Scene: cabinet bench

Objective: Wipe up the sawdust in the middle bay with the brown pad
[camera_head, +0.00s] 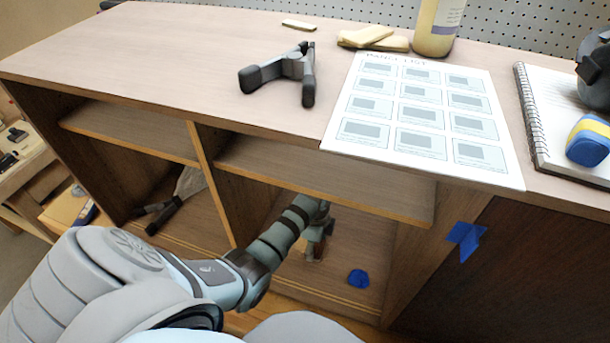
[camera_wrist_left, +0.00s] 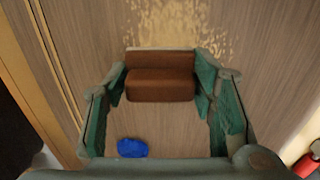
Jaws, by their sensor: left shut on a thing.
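My left gripper (camera_head: 318,238) reaches into the middle bay (camera_head: 345,245) under its shelf. In the left wrist view it is shut on the brown pad (camera_wrist_left: 160,76), a small block held crosswise between the green-lined fingers. Pale sawdust (camera_wrist_left: 188,28) is scattered on the bay floor just beyond the pad, with some specks close to its far edge. I cannot tell whether the pad touches the floor. In the head view my arm and gripper hide the sawdust and most of the pad. My right gripper is not in view.
A blue lump (camera_head: 358,278) lies on the bay floor, near the gripper in the wrist view. The shelf (camera_head: 330,180) is overhead and a divider (camera_head: 213,185) stands left. Blue tape (camera_head: 466,236) marks the right side. A clamp (camera_head: 283,75) and printed sheet (camera_head: 425,118) lie on top.

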